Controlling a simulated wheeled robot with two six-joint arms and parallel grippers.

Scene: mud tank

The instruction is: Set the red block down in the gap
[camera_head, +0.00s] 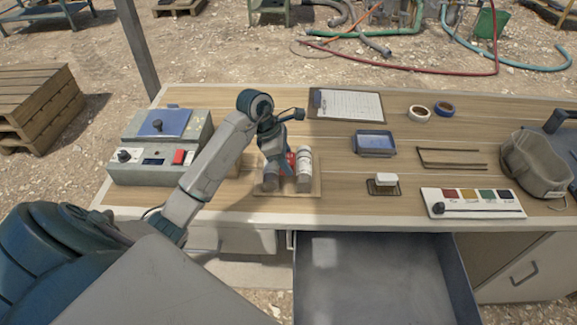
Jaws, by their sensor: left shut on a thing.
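The red block (291,160) is small and mostly hidden by my left gripper (283,147), which is shut on it. The gripper holds it over the far part of a light wooden tray (314,186). On the tray stand a bottle with a white body (304,166) and dark base on the right, and a dark-based cylinder (270,178) on the left, partly hidden by the gripper. A narrow gap lies between these two. Whether the block touches either of them or the tray I cannot tell. My right gripper is out of view.
A grey machine (160,148) stands left of the tray. An open drawer (376,285) juts out below the front edge.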

